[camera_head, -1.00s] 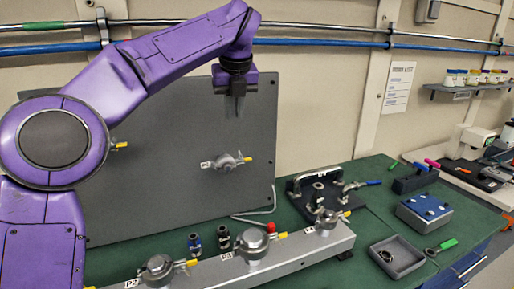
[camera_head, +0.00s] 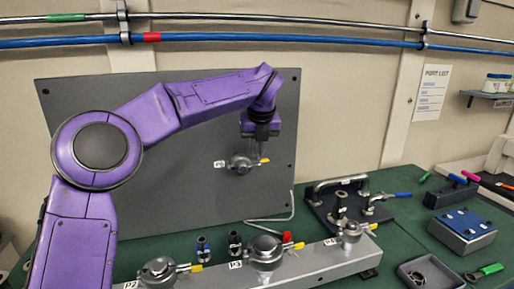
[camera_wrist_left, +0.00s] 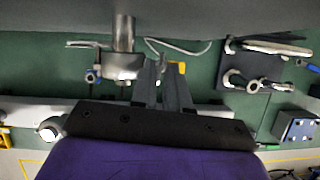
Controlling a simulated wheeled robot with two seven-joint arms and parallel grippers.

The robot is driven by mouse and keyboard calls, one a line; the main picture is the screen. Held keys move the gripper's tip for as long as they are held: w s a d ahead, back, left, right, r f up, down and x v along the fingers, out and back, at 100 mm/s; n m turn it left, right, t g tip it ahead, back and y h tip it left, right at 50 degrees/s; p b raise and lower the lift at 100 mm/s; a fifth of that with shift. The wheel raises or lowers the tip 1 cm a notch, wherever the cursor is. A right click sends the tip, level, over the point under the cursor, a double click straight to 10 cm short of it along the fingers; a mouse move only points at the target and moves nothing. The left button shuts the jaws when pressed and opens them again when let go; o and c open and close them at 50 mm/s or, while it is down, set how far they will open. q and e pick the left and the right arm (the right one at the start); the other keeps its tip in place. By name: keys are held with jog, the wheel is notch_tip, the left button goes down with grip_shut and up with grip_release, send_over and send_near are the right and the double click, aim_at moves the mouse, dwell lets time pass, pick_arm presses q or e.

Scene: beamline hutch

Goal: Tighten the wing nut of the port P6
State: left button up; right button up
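A round metal port (camera_head: 240,163) sits on the upright grey panel. Its small label (camera_head: 219,164) is too blurred to read for sure. A yellow-tipped wing nut (camera_head: 264,160) sticks out from its right side. My left gripper (camera_head: 261,151) reaches down right at this wing nut. In the left wrist view the two fingers (camera_wrist_left: 168,68) stand apart beside the port's metal body (camera_wrist_left: 123,62), and a bit of yellow (camera_wrist_left: 177,64) shows at their tips. I cannot tell whether they touch the wing nut. My right gripper is not in view.
A metal rail (camera_head: 215,277) with several similar yellow-handled ports runs along the front. On the green bench (camera_head: 300,228) stand a dark plate with a handle (camera_head: 340,205), a blue-topped box (camera_head: 463,229) and a grey tray (camera_head: 428,274). Blue and steel pipes (camera_head: 270,38) cross the wall above.

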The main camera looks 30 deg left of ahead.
pick_arm(q)
grip_shut()
